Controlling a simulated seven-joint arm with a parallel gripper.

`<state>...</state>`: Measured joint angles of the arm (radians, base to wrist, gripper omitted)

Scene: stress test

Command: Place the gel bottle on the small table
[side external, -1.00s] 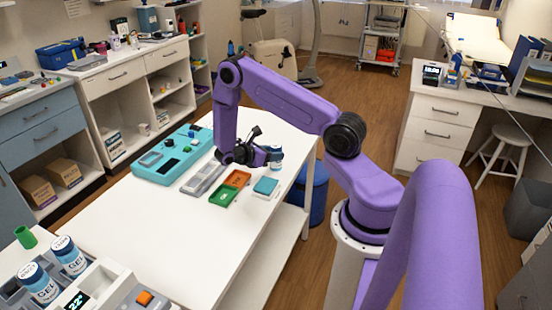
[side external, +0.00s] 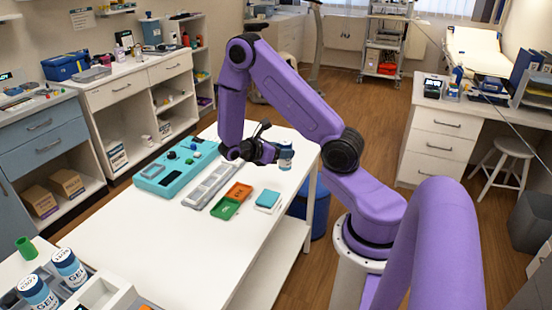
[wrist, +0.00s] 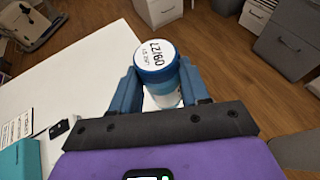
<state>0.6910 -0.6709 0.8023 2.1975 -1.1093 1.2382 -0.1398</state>
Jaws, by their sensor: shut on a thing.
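The gel bottle (side external: 285,156) is blue and white, held upright near the far right corner of the small white table (side external: 150,230). My gripper (side external: 270,152) is shut on it from the left in the side view. In the wrist view the bottle (wrist: 158,65) shows its white dated cap between the two blue fingers (wrist: 160,90). The table top (wrist: 75,85) lies below and left of it there. I cannot tell whether the bottle's base touches the table.
A teal case (side external: 175,165), a grey tray (side external: 210,185), green (side external: 225,208) and orange (side external: 238,191) trays and a teal-topped block (side external: 268,199) lie on the table. Other GEL bottles (side external: 70,268) stand at front left. The table's near middle is clear.

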